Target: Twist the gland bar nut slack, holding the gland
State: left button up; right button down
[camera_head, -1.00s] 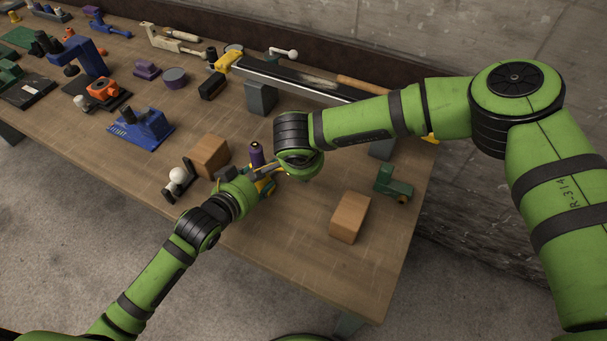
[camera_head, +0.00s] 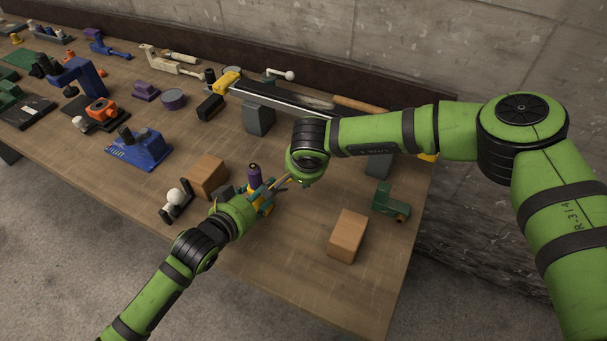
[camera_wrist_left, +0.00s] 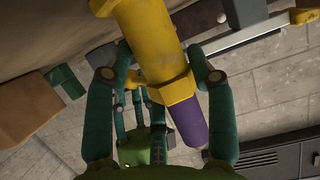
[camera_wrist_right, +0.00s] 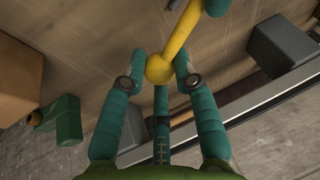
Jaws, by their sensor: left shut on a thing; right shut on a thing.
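The gland is a yellow cylinder with a purple end (camera_head: 254,174), standing near the table's front edge. In the left wrist view its yellow body (camera_wrist_left: 145,40) and purple end (camera_wrist_left: 185,122) lie between the fingers of my left gripper (camera_wrist_left: 160,75), which is shut on it. A yellow bar (camera_wrist_right: 181,36) with a ball end (camera_wrist_right: 159,69) shows in the right wrist view. My right gripper (camera_wrist_right: 159,82) is shut on the bar at its ball end. In the head view the grippers meet beside the gland and hide most of its body and the bar.
Brown blocks stand left (camera_head: 208,175) and right (camera_head: 347,235) of the gland. A green fitting (camera_head: 391,199) is at the right, and a white-knobbed part (camera_head: 175,203) at the left. A long rail (camera_head: 290,105) lies behind. Bare table lies in front of the right block.

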pick_arm(q)
jog(key=shift+s+f+g, duration=0.3)
jog(key=shift+s+f, duration=0.05)
jog(key=shift+f, duration=0.5)
pick_arm(e)
jog(key=shift+w+d+r, duration=0.1)
jog(key=shift+w+r, duration=0.25)
jog(key=shift+w, duration=0.1)
jog(key=c, duration=0.9)
grip_release()
jog(key=shift+c, duration=0.2)
jog(key=shift+s+f, duration=0.1)
jog(key=shift+f, duration=0.05)
jog(key=shift+s, duration=0.1)
jog(key=v, duration=1.2)
jog(key=shift+s, duration=0.1)
pick_arm(q)
jog(key=o, duration=1.4)
jog(key=shift+o, duration=0.2)
jog(key=shift+w+a, duration=0.1)
jog(key=shift+r, duration=0.1)
